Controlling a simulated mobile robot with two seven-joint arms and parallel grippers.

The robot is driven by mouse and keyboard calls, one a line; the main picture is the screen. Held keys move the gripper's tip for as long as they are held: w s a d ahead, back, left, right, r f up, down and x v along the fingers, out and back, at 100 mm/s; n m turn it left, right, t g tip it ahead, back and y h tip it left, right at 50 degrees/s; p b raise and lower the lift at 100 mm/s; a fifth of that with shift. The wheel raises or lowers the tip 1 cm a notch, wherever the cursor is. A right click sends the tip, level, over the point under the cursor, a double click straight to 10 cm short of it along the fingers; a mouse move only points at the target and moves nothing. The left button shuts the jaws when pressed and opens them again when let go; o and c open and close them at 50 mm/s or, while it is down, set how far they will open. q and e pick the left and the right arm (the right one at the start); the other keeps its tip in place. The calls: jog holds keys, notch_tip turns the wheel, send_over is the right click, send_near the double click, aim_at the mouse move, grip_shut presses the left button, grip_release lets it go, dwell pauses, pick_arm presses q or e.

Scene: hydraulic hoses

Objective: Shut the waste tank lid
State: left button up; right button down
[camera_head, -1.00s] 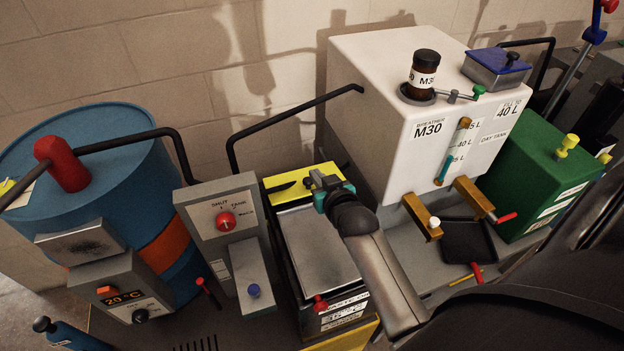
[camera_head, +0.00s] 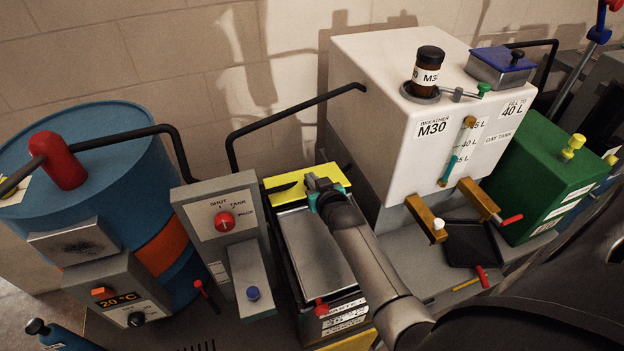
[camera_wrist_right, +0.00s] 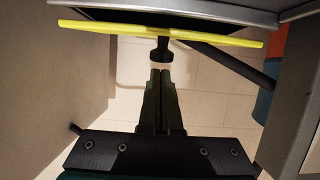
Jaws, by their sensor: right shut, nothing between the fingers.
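The waste tank appears to be the dark box with a grey tray-like top (camera_head: 318,250) and white labels on its front, at the lower middle of the head view. A yellow lid (camera_head: 283,181) stands raised at its back edge. In the right wrist view the lid shows nearly edge-on as a yellow strip (camera_wrist_right: 110,28), with a black knob (camera_wrist_right: 163,50) on it. My right gripper (camera_head: 322,186) is shut and empty at the lid's right part. Its fingertips (camera_wrist_right: 162,72) are close to the knob; I cannot tell if they touch. My left gripper is not in view.
A white day tank (camera_head: 380,110) stands to the right, with brown-yellow brackets and a black tray (camera_head: 468,245) below. A grey valve panel (camera_head: 212,215) and a blue drum (camera_head: 115,165) stand to the left. A black pipe (camera_head: 290,112) runs behind the lid.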

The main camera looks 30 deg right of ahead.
jog(key=shift+s+a+f, duration=0.1)
jog(key=shift+s+f, duration=0.3)
jog(key=shift+f, duration=0.25)
jog(key=shift+s+a+f, duration=0.1)
jog(key=shift+s+f, duration=0.25)
jog(key=shift+f, duration=0.3)
jog(key=shift+r+p, duration=0.55)
jog(key=shift+p, duration=0.05)
jog(key=r+p+v, duration=0.1)
jog(key=p+v, duration=0.3)
jog(key=v, duration=0.7)
jog(key=shift+w, duration=0.2)
jog(key=shift+r, duration=0.15)
